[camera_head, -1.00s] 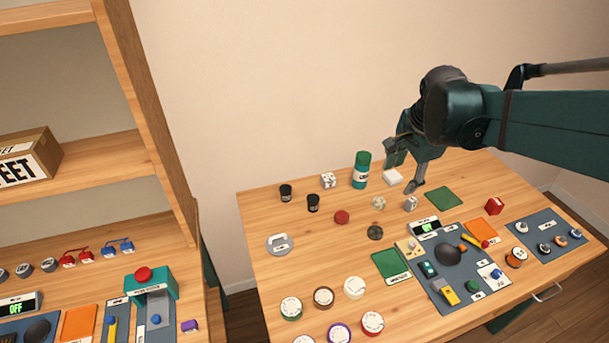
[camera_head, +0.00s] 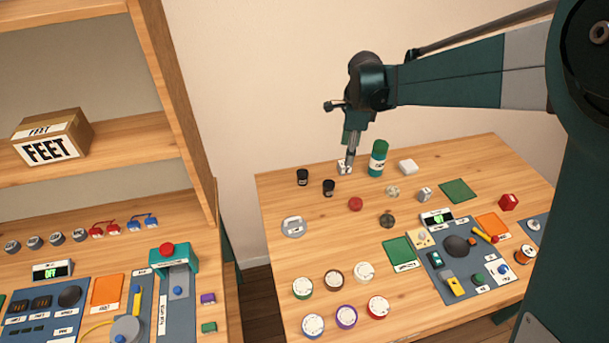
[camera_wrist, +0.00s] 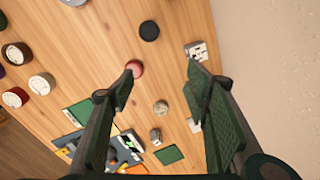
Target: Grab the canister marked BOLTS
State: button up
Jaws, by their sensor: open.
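Two small black canisters (camera_head: 302,177) (camera_head: 328,187) stand at the back left of the table. One black canister (camera_wrist: 149,30) shows from above in the wrist view, beyond my fingertips. My gripper (camera_wrist: 161,72) is open and empty, pointing down at the table. In the head view my gripper (camera_head: 350,158) is left of the teal canister, in front of a white dotted cube (camera_head: 344,168), partly covering it.
A red round piece (camera_head: 355,204), a pale ball (camera_head: 392,191) and a white block (camera_head: 408,166) are nearby. Several round dial-like lids (camera_head: 334,280) lie at the front left. A control panel (camera_head: 452,283) fills the front right. A shelf (camera_head: 160,100) stands at left.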

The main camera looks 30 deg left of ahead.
aim_at(304, 172)
jog(key=a+f+m+p, duration=0.1)
jog(key=a+f, duration=0.2)
jog(key=a, duration=0.2)
jog(key=s+a+f+m+p, duration=0.1)
jog(key=a+f, duration=0.2)
jog(key=a, duration=0.2)
jog(key=s+a+f+m+g, duration=0.1)
jog(key=a+f, duration=0.2)
jog(key=a, duration=0.2)
jog(key=shift+a+f+h+p, duration=0.1)
jog(key=shift+a+h+p, duration=0.1)
jog(key=shift+h+p, duration=0.2)
jog(key=shift+s+a+f, duration=0.15)
jog(key=shift+a+f, duration=0.2)
jog(key=shift+a, duration=0.05)
jog(key=shift+f, duration=0.15)
jog(key=shift+f, duration=1.15)
jog(key=shift+f, duration=0.1)
jog(key=shift+s+f+b, duration=0.15)
jog(key=shift+f+b, duration=0.25)
jog(key=shift+f, duration=2.1)
jog(key=c, duration=0.9)
